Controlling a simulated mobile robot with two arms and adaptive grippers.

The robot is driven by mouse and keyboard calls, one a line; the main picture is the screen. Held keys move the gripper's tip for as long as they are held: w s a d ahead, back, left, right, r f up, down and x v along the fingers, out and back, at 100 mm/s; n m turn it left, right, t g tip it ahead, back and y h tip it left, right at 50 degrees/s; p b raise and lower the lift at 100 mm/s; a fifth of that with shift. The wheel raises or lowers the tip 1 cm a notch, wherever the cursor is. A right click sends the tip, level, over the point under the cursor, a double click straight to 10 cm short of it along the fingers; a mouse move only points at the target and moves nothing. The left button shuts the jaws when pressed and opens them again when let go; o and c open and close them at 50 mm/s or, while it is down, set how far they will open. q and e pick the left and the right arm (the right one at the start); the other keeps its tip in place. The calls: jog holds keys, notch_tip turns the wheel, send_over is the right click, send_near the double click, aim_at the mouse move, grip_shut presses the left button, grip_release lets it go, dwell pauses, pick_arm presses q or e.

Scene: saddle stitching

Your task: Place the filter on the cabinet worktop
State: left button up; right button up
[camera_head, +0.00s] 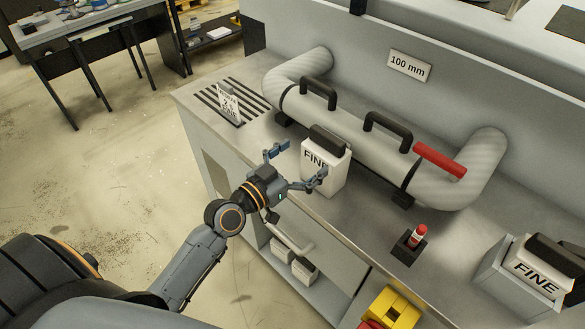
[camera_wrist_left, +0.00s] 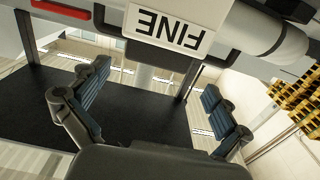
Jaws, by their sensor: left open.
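A white filter (camera_head: 325,166) with a dark handle and a "FINE" label stands upright at the front edge of the cabinet worktop (camera_head: 280,143), before the pipe. Its label (camera_wrist_left: 167,24) shows upside down at the top of the left wrist view. My left gripper (camera_head: 297,165) is open in front of the filter, its fingers spread and nothing between them. The open fingers (camera_wrist_left: 155,90) also show in the left wrist view. Whether a fingertip touches the filter I cannot tell. A second "FINE" filter (camera_head: 540,275) sits in a grey housing at the right. My right gripper is out of view.
A large grey pipe (camera_head: 350,135) with black handles and a red lever (camera_head: 439,160) runs along the worktop. A red-topped switch (camera_head: 418,236) and a small sign (camera_head: 228,103) stand there. An open shelf (camera_head: 292,262) with white boxes is below. A yellow part (camera_head: 390,308) is in front.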

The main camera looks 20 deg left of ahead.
pick_arm(q)
jog(key=shift+b+v, duration=0.4)
jog(key=shift+v, duration=1.7)
jog(key=a+f+g+y, duration=0.1)
jog(key=f, duration=0.5)
jog(key=a+f+n+g+y, duration=0.1)
jog(key=f, duration=0.5)
jog(key=a+f+n+g+y, duration=0.1)
jog(key=f, duration=0.6)
jog(key=shift+s+f+g, duration=0.15)
jog(key=shift+s+g, duration=0.05)
jog(key=shift+g, duration=0.1)
jog(key=s+a+f+g+y, duration=0.1)
jog(key=s+f+g, duration=0.35)
jog(key=f, duration=1.05)
jog(key=s+f+g+y, duration=0.2)
jog(key=s+f+g, duration=0.2)
jog(key=s+f, duration=1.45)
jog(key=s+f+g, duration=0.2)
jog(key=s+f, duration=0.1)
jog(key=s, duration=0.5)
jog(key=s+d+f+g, duration=0.1)
jog(key=s+f+g, duration=0.1)
jog(key=s, duration=0.6)
jog(key=shift+s+d+f, duration=0.25)
jog(key=shift+s+f, duration=0.15)
jog(key=shift+f, duration=0.1)
